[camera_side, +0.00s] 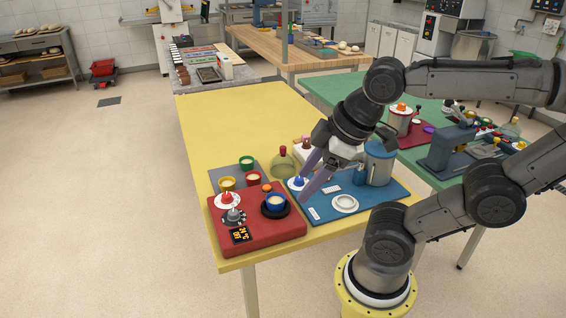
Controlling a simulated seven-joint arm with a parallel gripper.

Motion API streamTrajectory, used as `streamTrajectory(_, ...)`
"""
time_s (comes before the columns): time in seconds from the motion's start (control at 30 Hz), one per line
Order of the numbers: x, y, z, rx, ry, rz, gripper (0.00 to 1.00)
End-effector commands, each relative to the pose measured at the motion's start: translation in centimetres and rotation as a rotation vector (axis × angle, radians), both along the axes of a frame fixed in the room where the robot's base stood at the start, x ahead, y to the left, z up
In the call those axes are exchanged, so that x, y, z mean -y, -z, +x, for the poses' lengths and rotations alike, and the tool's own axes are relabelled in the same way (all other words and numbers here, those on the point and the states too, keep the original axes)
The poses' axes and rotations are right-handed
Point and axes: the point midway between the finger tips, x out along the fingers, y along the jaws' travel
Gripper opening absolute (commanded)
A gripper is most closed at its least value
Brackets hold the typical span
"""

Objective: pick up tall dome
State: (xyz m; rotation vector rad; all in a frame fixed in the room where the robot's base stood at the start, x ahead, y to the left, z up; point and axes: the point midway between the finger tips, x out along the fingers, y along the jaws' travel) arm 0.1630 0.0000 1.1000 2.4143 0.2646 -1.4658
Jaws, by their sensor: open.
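A tall clear greenish dome with a red knob (282,164) stands upright on the yellow table (235,120), behind the blue mat (385,192) and the red block. My gripper (305,183) is open, with its purple-grey fingers apart and nothing seen held between them. It is just right of the dome in the picture, over the left part of the blue mat. A small blue-topped piece on white (297,182) shows between the fingers; I cannot tell the height gap. The dome's lower part is partly hidden by things in front.
A grey mat (217,178) with small cups lies left of the dome. A blue-grey canister (379,163) and a white plate (345,203) are on the right. The table's far part is clear.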

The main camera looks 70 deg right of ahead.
Motion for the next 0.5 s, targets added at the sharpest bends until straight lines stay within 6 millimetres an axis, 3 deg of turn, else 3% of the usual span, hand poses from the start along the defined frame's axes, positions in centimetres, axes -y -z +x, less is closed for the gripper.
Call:
streamTrajectory(0.27,1.1,-6.1,4.4,-0.015,-0.516,-0.291,0.65)
streamTrajectory(0.5,5.1,-9.7,11.1,-0.119,-0.896,-0.486,0.65)
